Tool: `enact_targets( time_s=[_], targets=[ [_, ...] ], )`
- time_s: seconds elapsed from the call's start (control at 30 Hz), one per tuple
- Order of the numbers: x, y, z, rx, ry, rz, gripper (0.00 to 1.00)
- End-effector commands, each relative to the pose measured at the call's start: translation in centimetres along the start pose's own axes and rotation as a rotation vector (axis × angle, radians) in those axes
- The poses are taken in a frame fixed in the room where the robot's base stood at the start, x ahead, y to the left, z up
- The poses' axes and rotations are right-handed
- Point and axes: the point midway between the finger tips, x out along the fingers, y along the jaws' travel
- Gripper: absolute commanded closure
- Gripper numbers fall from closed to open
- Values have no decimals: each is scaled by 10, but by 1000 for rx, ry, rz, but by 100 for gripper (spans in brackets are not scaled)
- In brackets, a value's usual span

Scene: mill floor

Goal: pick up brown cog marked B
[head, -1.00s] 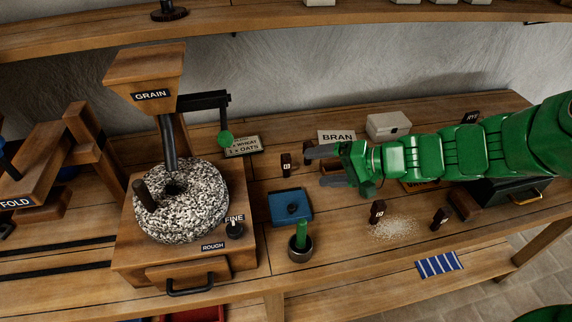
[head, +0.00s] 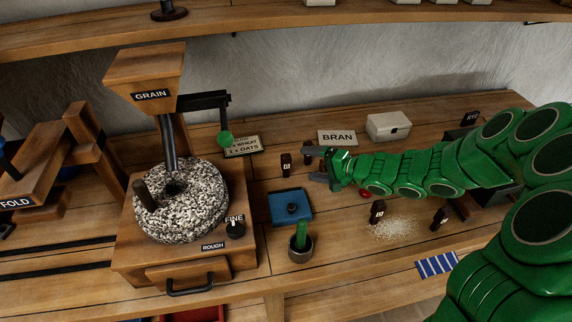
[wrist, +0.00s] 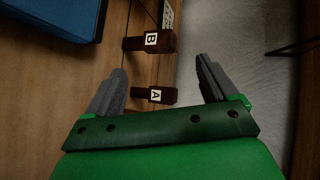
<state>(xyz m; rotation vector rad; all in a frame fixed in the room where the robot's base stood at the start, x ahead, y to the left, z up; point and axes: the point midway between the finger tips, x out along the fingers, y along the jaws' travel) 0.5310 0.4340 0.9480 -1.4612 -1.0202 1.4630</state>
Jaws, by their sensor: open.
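The brown cog marked B (wrist: 150,42) lies ahead of my gripper in the wrist view, beyond the fingertips. It appears to be the small dark brown upright piece (head: 286,163) left of my gripper in the head view, though its letter is too small to read there. My gripper (wrist: 160,68) is open and empty; in the head view it (head: 313,164) points left. A second brown cog marked A (wrist: 155,95) shows between the fingers in the wrist view. Whether it is level with them or below, I cannot tell.
The stone mill (head: 180,202) is left. Two more dark brown pieces (head: 377,212) (head: 438,218) stand near spilled grain (head: 395,230). A BRAN sign (head: 337,138) is behind.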

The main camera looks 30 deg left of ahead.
Motion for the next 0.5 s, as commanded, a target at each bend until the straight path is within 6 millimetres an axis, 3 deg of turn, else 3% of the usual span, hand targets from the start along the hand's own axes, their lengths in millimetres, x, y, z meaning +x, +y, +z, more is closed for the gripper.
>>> enact_targets(
  time_s=[0.27,0.5],
  targets=[
    [20,0,3,-2,-2,0,14],
    [50,1,8,-3,-2,0,14]
  ],
)
